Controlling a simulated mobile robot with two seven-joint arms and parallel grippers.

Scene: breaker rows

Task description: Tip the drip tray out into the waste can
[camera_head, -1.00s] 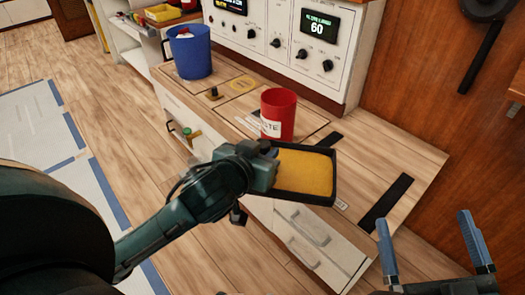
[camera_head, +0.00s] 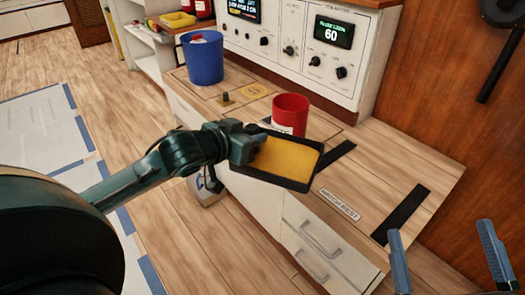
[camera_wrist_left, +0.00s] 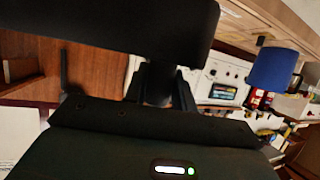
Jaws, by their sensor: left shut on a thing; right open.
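The drip tray (camera_head: 270,181) is a black shallow rectangular tray with a yellow-orange surface inside (camera_head: 287,157). My left gripper (camera_head: 256,146) is shut on its left edge and holds it up in front of the counter, slightly tilted in the picture. In the left wrist view a large dark slab, probably the tray (camera_wrist_left: 120,25), fills the top. A blue can (camera_head: 203,62) stands further back left. I cannot read which is the waste can. My right gripper (camera_head: 442,228) is open and empty at lower right.
The wooden counter (camera_head: 375,160) has black strips and a small label on its clear right part. A control panel (camera_head: 290,45) with knobs and displays stands along the back. Drawers (camera_head: 315,240) are below. A small black knob (camera_head: 226,99) stands near the blue can.

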